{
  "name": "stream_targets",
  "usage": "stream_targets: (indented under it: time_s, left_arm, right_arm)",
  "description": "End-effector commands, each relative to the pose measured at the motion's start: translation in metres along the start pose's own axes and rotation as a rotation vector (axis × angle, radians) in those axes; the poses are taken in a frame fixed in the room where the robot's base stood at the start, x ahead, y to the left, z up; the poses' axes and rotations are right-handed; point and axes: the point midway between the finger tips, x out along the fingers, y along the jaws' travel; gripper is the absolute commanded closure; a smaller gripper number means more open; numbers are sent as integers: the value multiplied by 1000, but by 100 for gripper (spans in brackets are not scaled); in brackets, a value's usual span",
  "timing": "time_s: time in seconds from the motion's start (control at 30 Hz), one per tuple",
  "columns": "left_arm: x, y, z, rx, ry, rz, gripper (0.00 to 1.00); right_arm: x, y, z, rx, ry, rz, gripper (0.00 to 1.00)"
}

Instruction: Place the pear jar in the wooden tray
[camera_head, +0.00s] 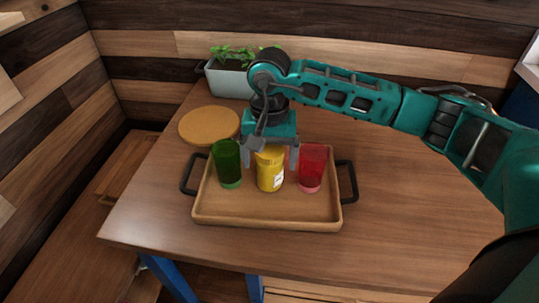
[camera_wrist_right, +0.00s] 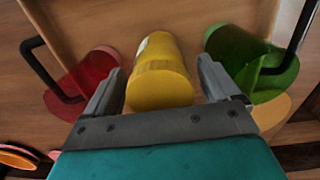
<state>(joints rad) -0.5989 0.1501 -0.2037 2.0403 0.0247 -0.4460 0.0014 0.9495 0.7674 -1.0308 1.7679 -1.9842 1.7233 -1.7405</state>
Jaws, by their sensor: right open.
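The yellow jar (camera_head: 270,177), which I take to be the pear jar, stands upright in the wooden tray (camera_head: 267,217), with a pale label on its side. My right gripper (camera_head: 270,163) is over the jar from above, open, with one finger on each side of it. In the right wrist view the yellow jar (camera_wrist_right: 160,75) lies between the spread fingers, and small gaps seem to show beside it. My left gripper is not in view.
In the tray, a green cup (camera_head: 228,160) stands left of the jar and a red cup (camera_head: 312,167) right of it, both close to the fingers. The tray has black side handles. A round wooden board (camera_head: 208,125) and a planter (camera_head: 229,80) are behind. The table's right side is clear.

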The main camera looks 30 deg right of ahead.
Motion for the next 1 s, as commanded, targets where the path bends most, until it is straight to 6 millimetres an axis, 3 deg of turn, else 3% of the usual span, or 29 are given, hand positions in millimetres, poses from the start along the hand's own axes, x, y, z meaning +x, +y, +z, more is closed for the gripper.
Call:
stream_targets:
  time_s: [0.3, 0.7, 1.0]
  left_arm:
    - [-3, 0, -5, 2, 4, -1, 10]
    - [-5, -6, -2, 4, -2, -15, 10]
    - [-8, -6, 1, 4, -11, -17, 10]
  right_arm:
    - [-9, 0, 0, 0, 1, -1, 11]
    - [-91, 0, -1, 1, 4, -2, 11]
    - [-122, 0, 0, 0, 1, 0, 11]
